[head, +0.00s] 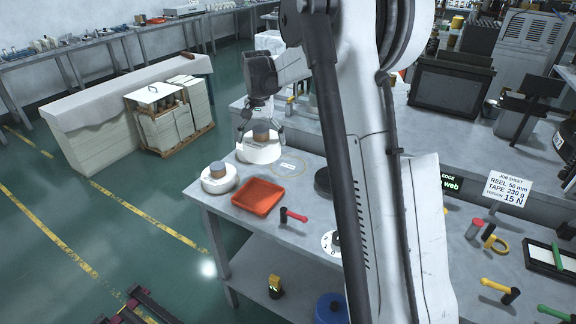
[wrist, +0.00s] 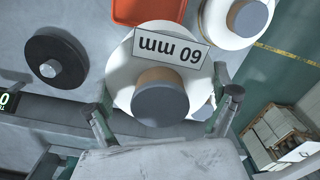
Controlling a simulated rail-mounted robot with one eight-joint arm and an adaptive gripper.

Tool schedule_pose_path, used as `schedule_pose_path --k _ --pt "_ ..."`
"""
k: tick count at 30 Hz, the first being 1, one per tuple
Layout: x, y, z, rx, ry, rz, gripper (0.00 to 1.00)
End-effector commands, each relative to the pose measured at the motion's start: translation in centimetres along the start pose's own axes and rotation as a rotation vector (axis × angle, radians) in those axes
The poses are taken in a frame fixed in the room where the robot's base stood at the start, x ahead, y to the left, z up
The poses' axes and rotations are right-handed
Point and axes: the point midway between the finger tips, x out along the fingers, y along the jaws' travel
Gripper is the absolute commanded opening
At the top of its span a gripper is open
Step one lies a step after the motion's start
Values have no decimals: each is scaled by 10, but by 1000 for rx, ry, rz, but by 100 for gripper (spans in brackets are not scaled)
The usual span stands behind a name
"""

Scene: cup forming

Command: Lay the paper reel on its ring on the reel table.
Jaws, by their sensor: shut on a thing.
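The paper reel (head: 258,152) is white with a brown core and a grey core top; it shows upright below my gripper in the wrist view (wrist: 122,75). A white card reading "60 mm", upside down in that view, lies over its far part. My gripper (head: 261,134) has its fingers at opposite sides of the reel, shut on it; both fingers show in the wrist view (wrist: 160,122). The thin tan ring (head: 302,172) with a small label is marked on the grey reel table (head: 262,222), just right of the reel. Whether the reel touches the table I cannot tell.
A second white reel (head: 218,185) stands at the table's left corner. An orange tray (head: 258,196), a red-handled hammer (head: 294,215) and a black disc (head: 322,182) are nearby. A job sheet (head: 508,189) reads "REEL 50 mm". My arm hides part of the table.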

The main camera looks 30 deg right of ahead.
Motion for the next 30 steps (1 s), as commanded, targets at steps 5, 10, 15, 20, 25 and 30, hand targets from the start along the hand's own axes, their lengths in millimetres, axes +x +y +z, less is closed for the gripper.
schedule_pose_path --k 5,10,15,20,25,30 --pt "16 18 -22 5 0 0 50" --pt "36 39 -46 3 0 0 50" --pt "54 59 -69 2 0 0 50" --pt "64 71 -82 1 0 0 50" --pt "70 73 -86 -1 0 0 49" --pt "88 73 -86 -1 0 0 49"
